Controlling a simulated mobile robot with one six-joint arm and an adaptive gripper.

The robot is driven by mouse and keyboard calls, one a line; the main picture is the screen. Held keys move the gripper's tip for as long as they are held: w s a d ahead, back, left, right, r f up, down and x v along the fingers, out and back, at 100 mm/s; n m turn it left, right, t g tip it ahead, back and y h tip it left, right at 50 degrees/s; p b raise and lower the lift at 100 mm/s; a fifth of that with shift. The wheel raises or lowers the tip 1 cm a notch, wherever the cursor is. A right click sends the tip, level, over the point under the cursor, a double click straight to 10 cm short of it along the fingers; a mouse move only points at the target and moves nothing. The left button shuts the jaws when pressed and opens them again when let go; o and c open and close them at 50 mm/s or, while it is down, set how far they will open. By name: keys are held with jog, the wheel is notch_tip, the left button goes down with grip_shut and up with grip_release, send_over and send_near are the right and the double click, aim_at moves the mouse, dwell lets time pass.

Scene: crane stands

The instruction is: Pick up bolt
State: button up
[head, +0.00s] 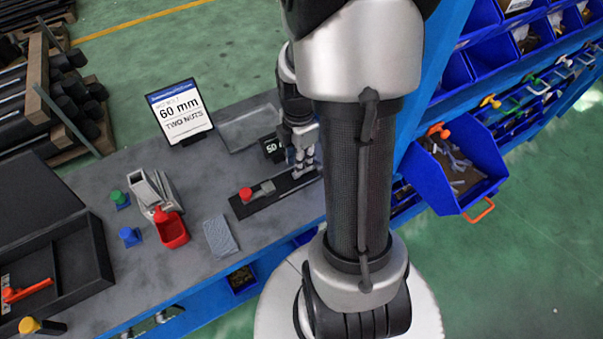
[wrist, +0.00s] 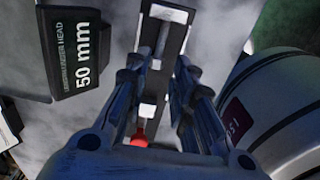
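My gripper (wrist: 160,66) points down over a black strip (wrist: 152,92) on the bench. Its two fingers stand apart, one on each side of the strip, with nothing clearly held between them. A thin grey piece (wrist: 163,38), perhaps the bolt, lies along the strip beyond the fingertips; I cannot tell for sure. In the head view my gripper (head: 304,160) is at the strip's right end, and my arm hides much of that area. The strip (head: 275,195) carries a red-knobbed slider (head: 257,191), its red knob (wrist: 139,138) showing low between the fingers in the wrist view.
A black 50 mm sign (wrist: 78,52) stands left of the fingers. A 60 mm sign (head: 180,112), a red scoop (head: 172,230) and a grey pad (head: 220,237) are on the bench. Blue bins (head: 455,170) are at right. Bare bench lies around the pad.

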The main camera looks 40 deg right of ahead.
jog(key=f+b, duration=0.2)
jog(key=f, duration=0.3)
jog(key=shift+w+f, duration=0.1)
jog(key=shift+w, duration=0.1)
jog(key=shift+c, duration=0.5)
grip_shut()
